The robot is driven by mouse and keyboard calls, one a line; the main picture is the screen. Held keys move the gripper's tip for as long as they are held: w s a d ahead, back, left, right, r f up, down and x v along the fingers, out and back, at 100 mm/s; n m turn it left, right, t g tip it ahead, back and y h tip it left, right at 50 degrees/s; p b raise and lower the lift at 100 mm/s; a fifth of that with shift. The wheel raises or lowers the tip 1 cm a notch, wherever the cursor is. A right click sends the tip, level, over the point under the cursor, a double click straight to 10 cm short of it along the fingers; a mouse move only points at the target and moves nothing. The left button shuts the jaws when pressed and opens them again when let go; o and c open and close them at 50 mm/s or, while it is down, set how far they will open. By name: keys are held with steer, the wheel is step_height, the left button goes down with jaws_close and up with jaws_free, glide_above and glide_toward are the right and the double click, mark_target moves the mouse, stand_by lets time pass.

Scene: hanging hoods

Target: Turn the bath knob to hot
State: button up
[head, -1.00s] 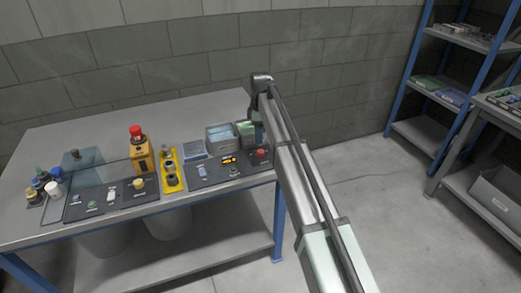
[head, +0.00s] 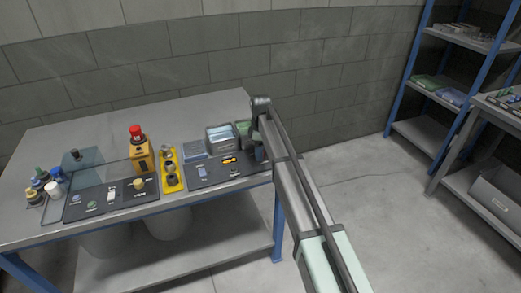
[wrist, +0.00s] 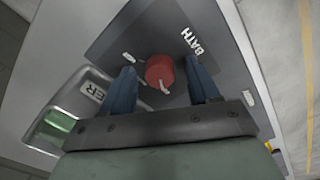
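The red round bath knob (wrist: 160,70) sits on a dark panel (wrist: 150,28) marked "BATH" in the wrist view. A pale pointer mark on the knob points to the lower side of the picture. My gripper (wrist: 159,66) is open, with one blue finger on each side of the knob. Dark gaps show between the knob and both fingers; I cannot tell whether the fingertips reach down beside it. Small white labels beside the knob are too small to read. In the head view my arm hides the knob at the panel's right end.
A grey bin (head: 220,138) and a green-filled bin (head: 243,128) stand just behind the panel. The table's right edge is close; open floor lies beyond.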

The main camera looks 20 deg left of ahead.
steer(key=c, duration=1)
steer(key=shift+m, duration=0.3)
steer(key=m, duration=1.5)
steer(key=shift+m, duration=0.3)
steer(key=m, duration=0.3)
steer(key=shift+m, duration=2.4)
